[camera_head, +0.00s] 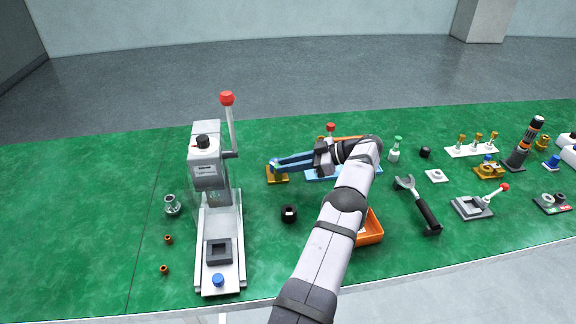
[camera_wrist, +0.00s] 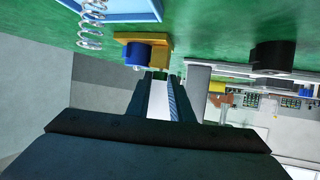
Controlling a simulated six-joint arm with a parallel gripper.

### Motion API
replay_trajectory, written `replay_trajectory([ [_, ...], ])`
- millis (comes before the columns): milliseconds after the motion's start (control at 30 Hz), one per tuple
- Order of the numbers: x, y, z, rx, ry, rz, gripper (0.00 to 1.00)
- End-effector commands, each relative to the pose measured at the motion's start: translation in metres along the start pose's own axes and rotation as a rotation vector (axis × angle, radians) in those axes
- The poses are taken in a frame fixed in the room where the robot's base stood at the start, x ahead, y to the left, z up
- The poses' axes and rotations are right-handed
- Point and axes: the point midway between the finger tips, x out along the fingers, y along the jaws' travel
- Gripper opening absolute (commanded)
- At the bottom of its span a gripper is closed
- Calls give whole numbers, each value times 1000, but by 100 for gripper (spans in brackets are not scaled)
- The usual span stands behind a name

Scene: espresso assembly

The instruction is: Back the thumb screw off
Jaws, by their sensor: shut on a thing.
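A small gold block (camera_head: 277,179) stands on the green table right of the lever press. In the wrist view the gold block (camera_wrist: 162,47) bears a round blue knob (camera_wrist: 137,54), which I take to be the thumb screw. My gripper (camera_head: 274,162) reaches in from the right with its long fingers nearly level. The exact contact is small and partly hidden behind the fingers.
The lever press (camera_head: 205,172) with its red-balled lever stands left of my gripper. A black ring (camera_head: 289,213) lies in front of the block. A blue tray (camera_head: 322,174) lies beneath my gripper. An orange bin (camera_head: 371,229) and a black-handled tool (camera_head: 424,208) lie to the right.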

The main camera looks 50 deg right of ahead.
Motion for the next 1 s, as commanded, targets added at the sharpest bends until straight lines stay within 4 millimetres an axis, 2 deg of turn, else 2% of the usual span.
replay_trajectory([
  [133, 0, 0, -2, -2, 3, 0, 0],
  [167, 0, 0, -2, -2, 3, 0, 25],
  [200, 0, 0, -2, -2, 3, 0, 34],
  [233, 0, 0, -2, -2, 3, 0, 39],
  [667, -2, 0, -6, -2, 1, 1, 39],
  [767, -6, 0, -15, -3, 1, 2, 39],
  [1000, -20, 0, -50, -5, 1, 2, 39],
])
